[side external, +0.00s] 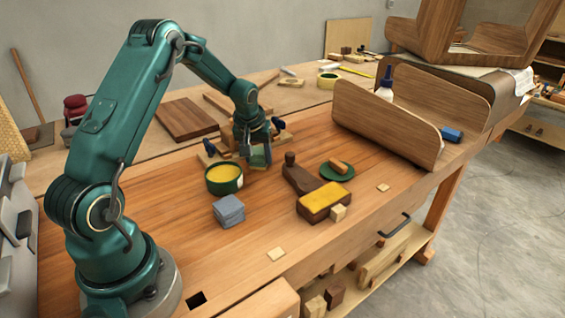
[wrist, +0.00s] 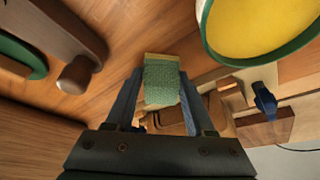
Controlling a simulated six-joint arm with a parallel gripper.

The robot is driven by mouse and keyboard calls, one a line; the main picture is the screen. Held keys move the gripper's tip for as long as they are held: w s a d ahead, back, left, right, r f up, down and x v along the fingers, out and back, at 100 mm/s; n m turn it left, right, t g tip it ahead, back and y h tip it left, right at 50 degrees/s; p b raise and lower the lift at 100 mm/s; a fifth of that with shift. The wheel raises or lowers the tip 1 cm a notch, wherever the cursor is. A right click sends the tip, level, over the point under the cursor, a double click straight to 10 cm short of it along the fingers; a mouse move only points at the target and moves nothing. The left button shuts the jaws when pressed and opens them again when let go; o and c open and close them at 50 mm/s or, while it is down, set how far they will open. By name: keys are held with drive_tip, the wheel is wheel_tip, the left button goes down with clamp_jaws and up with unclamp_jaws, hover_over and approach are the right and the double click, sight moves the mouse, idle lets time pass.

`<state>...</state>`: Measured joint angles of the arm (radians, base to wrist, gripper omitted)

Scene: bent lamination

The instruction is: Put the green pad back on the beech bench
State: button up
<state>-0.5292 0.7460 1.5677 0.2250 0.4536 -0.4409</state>
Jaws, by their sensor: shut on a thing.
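My gripper (wrist: 160,95) is shut on the green pad (wrist: 162,80), a small block with a speckled green face and pale sides. In the side view the pad (side external: 260,158) shows between the fingertips, low over the beech bench (side external: 185,225), just right of and behind the yellow tin. I cannot tell whether its underside touches the bench. The fingers hide part of the pad's sides.
The green-rimmed tin of yellow stuff (side external: 224,177) stands close to the pad. The bent lamination (side external: 385,125) stands right.

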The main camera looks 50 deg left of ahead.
drive_tip(key=o, duration=1.2)
drive_tip(key=shift+f, duration=0.15)
drive_tip(key=shift+r, duration=0.35)
drive_tip(key=v, duration=1.1)
drive_tip(key=s+d+r+m+t+h, duration=0.1)
drive_tip(key=s+d+r+m, duration=0.15)
drive_tip(key=d, duration=0.35)
drive_tip(key=s+d+r+m, duration=0.2)
drive_tip(key=s+d+r, duration=0.15)
drive_tip(key=d, duration=0.25)
drive_tip(key=shift+s+d+f+m+t+h, duration=0.3)
drive_tip(key=shift+s+d+m, duration=0.45)
drive_tip(key=shift+s+d, duration=0.85)
drive_tip(key=shift+s+d+f+m+t+h, duration=0.2)
drive_tip(key=shift+s+d+m+h, duration=0.5)
drive_tip(key=shift+s, duration=1.35)
drive_tip(key=shift+s+d+f+m+t+h, duration=0.1)
drive_tip(key=shift+s+d+f+m+t, duration=0.2)
drive_tip(key=shift+s+d+m, duration=1)
